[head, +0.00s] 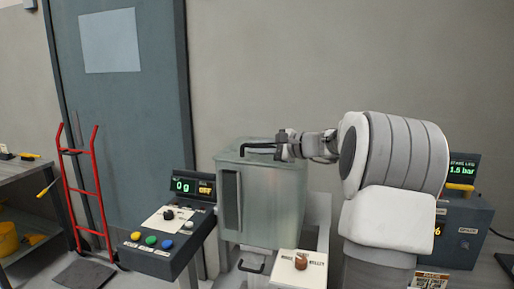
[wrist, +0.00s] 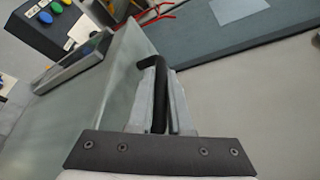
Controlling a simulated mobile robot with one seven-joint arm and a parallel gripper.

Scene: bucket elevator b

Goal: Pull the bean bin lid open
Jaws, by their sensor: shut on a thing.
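The bean bin (head: 273,203) is a grey-green metal box in the middle of the head view. Its lid (head: 240,151) lies flat on top and looks shut. A black bar handle (head: 262,146) runs along the lid. My gripper (head: 283,146) reaches in from the right and is shut on this handle. In the wrist view the handle (wrist: 159,90) passes between my two grey fingers (wrist: 160,104). The fingers hide part of the handle.
A control panel (head: 168,235) with coloured buttons and a display stands left of the bin. A small white panel with a brown knob (head: 301,261) is in front. A red hand truck (head: 84,190) leans by the door (head: 120,110). Wall space above the bin is clear.

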